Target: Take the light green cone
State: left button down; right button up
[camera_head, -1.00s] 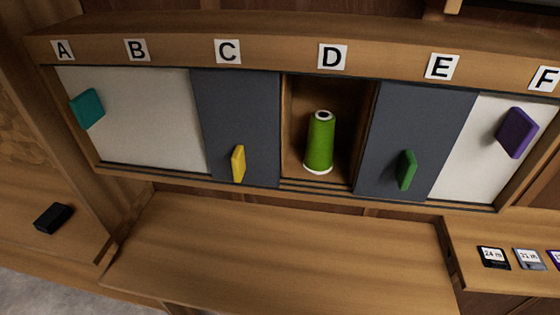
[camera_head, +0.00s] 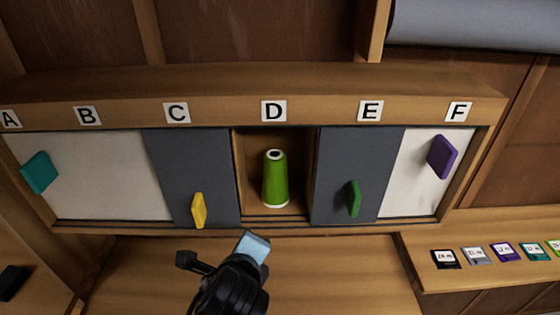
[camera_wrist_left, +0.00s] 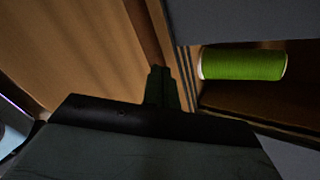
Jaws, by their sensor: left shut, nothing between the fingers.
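The light green cone (camera_head: 275,178) stands upright in the open compartment under label D, with a dark hole in its white-rimmed top. In the left wrist view the cone (camera_wrist_left: 243,64) lies sideways at the upper right, partly framed by a grey panel. My left gripper (camera_head: 190,260) is below the compartments in the head view, over the lower ledge and apart from the cone. In the left wrist view its dark fingers (camera_wrist_left: 162,76) are together and empty, with the cone to their right. My right gripper is in neither view.
A grey door (camera_head: 190,165) with a yellow handle borders compartment D on the left. Another grey door (camera_head: 370,165) with a green handle borders it on the right. White doors with teal and purple handles stand further out. Small labelled cards (camera_head: 505,251) lie at right.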

aim_at(282, 158)
pick_arm(q)
jog(key=w+d+r+m+t, duration=0.1)
jog(key=d+r+m+t, duration=0.4)
jog(key=r+m, duration=0.7)
notch_tip(282, 158, up, 2)
jog(key=shift+w+d+r+p, duration=0.15)
jog(key=shift+w+d+p, duration=0.15)
jog(key=shift+d, duration=0.9)
jog(key=w, duration=0.4)
jog(key=w+p, duration=0.1)
jog(key=w, duration=0.3)
jog(key=w+p, duration=0.1)
jog(key=w, duration=0.3)
jog(key=shift+f, duration=0.4)
jog(key=shift+f+p, duration=0.3)
jog(key=shift+f, duration=0.15)
jog(key=shift+s+f, duration=0.1)
